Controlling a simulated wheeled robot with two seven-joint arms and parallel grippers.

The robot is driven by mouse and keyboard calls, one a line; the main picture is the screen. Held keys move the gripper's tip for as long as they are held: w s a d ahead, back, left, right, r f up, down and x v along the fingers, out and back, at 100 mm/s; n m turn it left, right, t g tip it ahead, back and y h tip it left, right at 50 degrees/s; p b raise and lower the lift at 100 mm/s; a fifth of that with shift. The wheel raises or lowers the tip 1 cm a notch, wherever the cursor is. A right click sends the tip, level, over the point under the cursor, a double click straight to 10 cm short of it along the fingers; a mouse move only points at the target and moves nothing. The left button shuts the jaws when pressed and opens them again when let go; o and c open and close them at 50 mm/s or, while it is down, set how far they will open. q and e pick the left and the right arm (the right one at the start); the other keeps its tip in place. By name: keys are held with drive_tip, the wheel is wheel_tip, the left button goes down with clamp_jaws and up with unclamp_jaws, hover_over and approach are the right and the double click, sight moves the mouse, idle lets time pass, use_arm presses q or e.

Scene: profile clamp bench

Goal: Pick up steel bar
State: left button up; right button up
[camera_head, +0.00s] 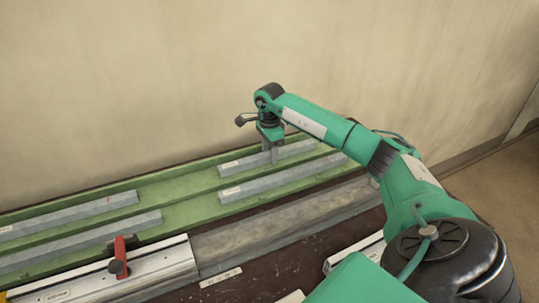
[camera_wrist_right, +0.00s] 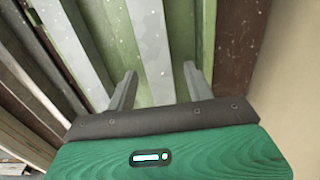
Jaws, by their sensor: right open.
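Several grey steel bars lie in a green tray. The back right steel bar (camera_head: 300,149) is under my right gripper (camera_head: 270,158). In the right wrist view this bar (camera_wrist_right: 148,42) runs between the two fingers of the right gripper (camera_wrist_right: 159,72), which are apart with a gap on each side of it. The front right steel bar (camera_head: 285,178) lies parallel to it, and it also shows in the right wrist view (camera_wrist_right: 75,45) left of the fingers. Whether the fingertips reach below the bar's top is hard to tell. My left gripper is not in view.
Two more bars, back left (camera_head: 70,217) and front left (camera_head: 80,243), lie in the green tray (camera_head: 180,190). A clamp with a red lever (camera_head: 120,257) stands on a rail in front. A beige wall (camera_head: 150,80) rises close behind the tray.

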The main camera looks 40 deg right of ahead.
clamp_jaws()
